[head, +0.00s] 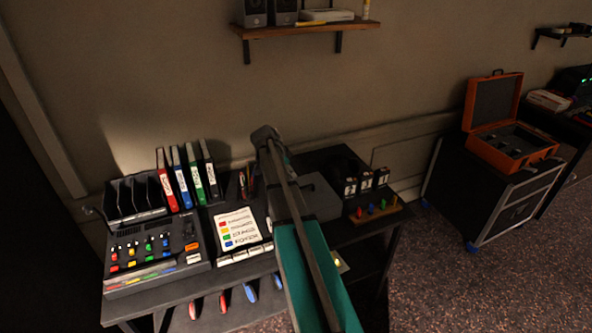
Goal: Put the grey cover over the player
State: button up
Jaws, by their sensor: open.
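A plain dark grey box shape (321,197) stands on the desk just right of my arm in the head view. It looks like the grey cover, but my arm hides its left part. I cannot make out the player, nor tell whether anything is under the grey shape. My arm rises from the bottom edge across the middle of the picture, over the desk. I cannot make out my gripper or its fingers.
A mixer (155,250), several binders (187,180) and a colour-labelled card (236,228) stand left of my arm. A wooden pegboard (377,213) and small dark boxes (365,184) are right. An open orange case (510,140) sits farther right. A shelf (305,28) hangs above.

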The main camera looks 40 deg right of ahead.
jog(key=shift+w+a+r+p, duration=0.1)
jog(key=shift+a+r+p, duration=0.25)
jog(key=shift+r, duration=0.25)
dwell(0.4)
jog(key=s+a+n+y, duration=0.2)
jog(key=s+a+n, duration=0.4)
jog(key=a, duration=0.6)
jog(key=s+a+f+n+t+y, duration=0.1)
jog(key=s+a+n, duration=0.5)
jog(key=a, duration=0.6)
jog(key=s+a+f+n+y, duration=0.1)
jog(key=s+a+n, duration=0.5)
jog(key=a, duration=0.6)
jog(key=n+y, duration=0.1)
jog(key=n, duration=0.1)
jog(key=shift+a+f+n+y, duration=0.25)
jog(key=shift+a+n+y, duration=0.1)
jog(key=shift+n+y, duration=0.05)
